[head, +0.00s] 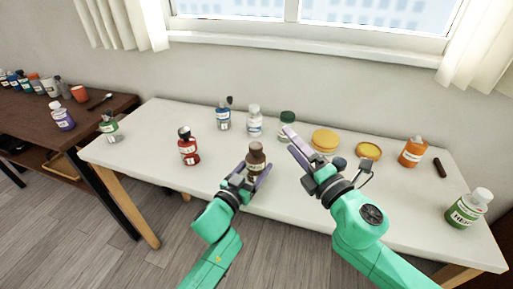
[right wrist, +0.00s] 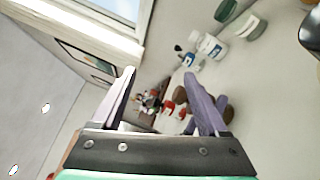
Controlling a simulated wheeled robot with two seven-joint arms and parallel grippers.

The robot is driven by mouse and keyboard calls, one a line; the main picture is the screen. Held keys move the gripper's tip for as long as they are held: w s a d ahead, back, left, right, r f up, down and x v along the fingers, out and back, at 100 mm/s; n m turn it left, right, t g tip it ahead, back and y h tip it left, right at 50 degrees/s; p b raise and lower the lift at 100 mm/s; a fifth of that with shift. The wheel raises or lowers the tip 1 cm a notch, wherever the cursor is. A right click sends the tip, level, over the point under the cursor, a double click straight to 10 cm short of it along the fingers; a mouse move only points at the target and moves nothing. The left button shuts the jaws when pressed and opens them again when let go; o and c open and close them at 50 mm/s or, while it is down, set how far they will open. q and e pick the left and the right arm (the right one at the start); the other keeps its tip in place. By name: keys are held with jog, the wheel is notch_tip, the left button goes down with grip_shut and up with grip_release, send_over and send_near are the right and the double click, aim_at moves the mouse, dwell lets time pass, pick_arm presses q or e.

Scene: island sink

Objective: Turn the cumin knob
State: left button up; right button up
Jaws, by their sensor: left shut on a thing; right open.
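A brown bottle (head: 256,157) with a dark brown cap stands near the front middle of the white table in the head view. Its label is too small to read, so I cannot tell whether it is the cumin. My left gripper (head: 252,174) is shut around its lower body, with one finger on each side. My right gripper (head: 298,147) is open and empty, up and to the right of the brown bottle and apart from it. In the right wrist view its two fingers (right wrist: 160,76) are spread, with red and brown items partly hidden behind the right finger.
A red bottle (head: 188,147) stands left of the brown one. Blue (head: 223,115), white (head: 255,121) and green-capped (head: 287,123) bottles stand behind. Yellow-lidded jars (head: 325,140), an orange bottle (head: 413,152) and a green-labelled bottle (head: 468,208) are right. The table's front left is clear.

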aim_at(255, 151)
jog(key=s+a+f+n+g+y, duration=0.1)
jog(key=s+f+n+g+y, duration=0.35)
jog(key=n, duration=1.15)
jog(key=w+a, duration=0.2)
jog(key=w, duration=0.1)
jog(key=w+a+f+t+h, duration=0.1)
jog(key=w+a, duration=0.2)
jog(key=w, duration=0.1)
jog(key=w+a+h, duration=0.1)
jog(key=w+a, duration=0.2)
jog(key=shift+w+f+t, duration=0.15)
jog(key=shift+w+t, duration=0.1)
jog(key=shift+t, duration=0.1)
jog(key=shift+d, duration=0.1)
grip_shut()
jog(key=shift+s+a+r+m+t+h, duration=0.1)
jog(key=shift+a+r+m+t+h, duration=0.15)
jog(key=shift+r+m+t+h, duration=0.2)
jog(key=m+h, duration=0.1)
jog(key=t+h, duration=0.1)
jog(key=h, duration=0.1)
jog(key=m+t+h, duration=0.1)
jog(key=shift+f+m, duration=0.3)
jog(key=shift+m, duration=0.05)
jog(key=shift+d+m+t+h, duration=0.1)
jog(key=shift+m+t+h, duration=0.15)
jog(key=shift+m+h, duration=1)
jog(key=shift+d+m+t+h, duration=0.15)
jog(key=shift+m+h, duration=0.5)
jog(key=shift+h, duration=1.2)
